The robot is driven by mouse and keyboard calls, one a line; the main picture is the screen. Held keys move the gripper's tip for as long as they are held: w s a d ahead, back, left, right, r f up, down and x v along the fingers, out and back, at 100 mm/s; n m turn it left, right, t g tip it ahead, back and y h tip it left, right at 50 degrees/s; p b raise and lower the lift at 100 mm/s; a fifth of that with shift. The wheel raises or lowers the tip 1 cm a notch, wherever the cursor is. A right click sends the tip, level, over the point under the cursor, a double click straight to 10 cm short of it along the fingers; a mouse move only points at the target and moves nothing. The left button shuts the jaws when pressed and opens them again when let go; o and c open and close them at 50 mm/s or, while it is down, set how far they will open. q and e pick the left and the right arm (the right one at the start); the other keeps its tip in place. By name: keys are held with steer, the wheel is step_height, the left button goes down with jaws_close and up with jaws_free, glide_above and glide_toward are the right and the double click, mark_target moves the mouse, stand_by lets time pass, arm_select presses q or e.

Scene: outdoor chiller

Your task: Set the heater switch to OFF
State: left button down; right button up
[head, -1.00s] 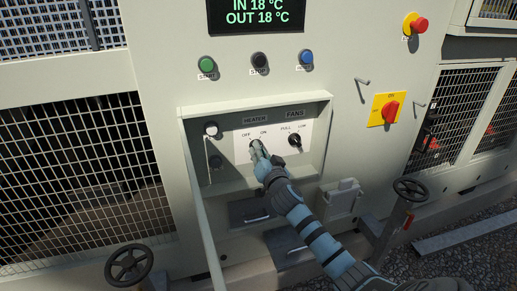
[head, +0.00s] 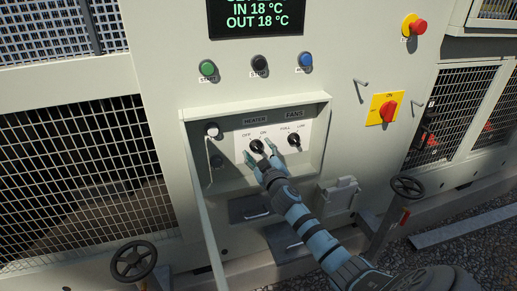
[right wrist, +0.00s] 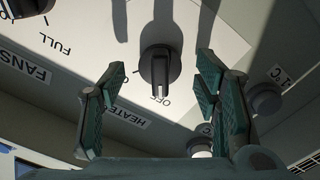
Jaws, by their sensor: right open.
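The heater switch is a black rotary knob (head: 257,146) under the HEATER label, in a recessed panel box. In the right wrist view, upside down, the knob (right wrist: 160,70) has its narrow grip lined up with the OFF label (right wrist: 160,98), its light mark at that end. My right gripper (head: 262,154) is open in front of the heater knob. In the right wrist view its fingers stand apart on either side of the knob, with gaps. The ON label (head: 264,133) shows in the head view. My left gripper is out of view.
The fans knob (head: 294,139) sits close to the right of the heater knob. The box rim (head: 250,106) and an open cover edge (head: 205,220) frame the panel. Start, stop and reset-type buttons are above. A red isolator switch (head: 389,111) is further right.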

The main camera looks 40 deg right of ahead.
steer(key=v, duration=0.7)
stand_by(0.3)
steer(key=v, duration=1.2)
